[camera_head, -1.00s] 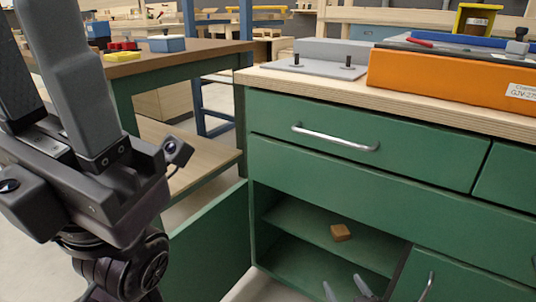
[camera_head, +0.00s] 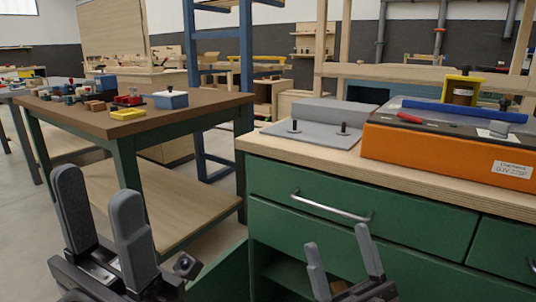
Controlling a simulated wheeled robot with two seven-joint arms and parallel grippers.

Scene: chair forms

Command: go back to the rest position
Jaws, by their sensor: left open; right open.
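My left gripper (camera_head: 98,205) stands at the lower left with its two grey fingers pointing up. Its fingers are apart and nothing is between them. My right gripper (camera_head: 338,250) is at the bottom centre, in front of the green cabinet (camera_head: 400,222). Its fingers also point up, apart and empty. Behind the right gripper the cabinet's lower compartment shows in part. A small piece of a brown block (camera_head: 339,286) shows between the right gripper's fingers, low down and mostly hidden.
A brown-topped table (camera_head: 165,112) with a blue box (camera_head: 171,99) and several small items stands at the left. An orange machine (camera_head: 440,155) and a grey plate (camera_head: 310,133) sit on the cabinet's wooden top. A drawer handle (camera_head: 330,207) sticks out.

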